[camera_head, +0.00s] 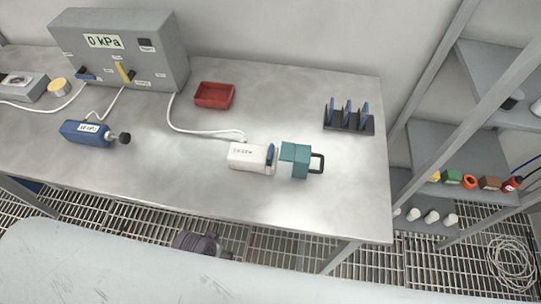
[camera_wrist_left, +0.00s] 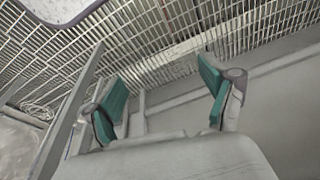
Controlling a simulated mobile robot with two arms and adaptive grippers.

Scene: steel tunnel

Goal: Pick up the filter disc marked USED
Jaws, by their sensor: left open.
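Several blue discs (camera_head: 347,112) stand upright in a dark rack (camera_head: 350,124) at the right end of the steel table in the head view. Another blue disc (camera_head: 270,155) stands at the right end of a white housing (camera_head: 248,156), beside a teal part (camera_head: 295,158) with a dark handle. No USED marking is readable on any disc. My left gripper (camera_wrist_left: 163,92) is open in the left wrist view, its teal-padded fingers wide apart with nothing between them. It faces the floor grating, away from the discs. My right gripper is not in view.
On the steel table (camera_head: 300,205) stand a red tray (camera_head: 214,95), a grey gauge box (camera_head: 120,50) reading 0 kPa and a blue cylinder (camera_head: 87,133). White hoses cross the left half. Shelves (camera_head: 470,150) flank the right. The table's front is mostly clear.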

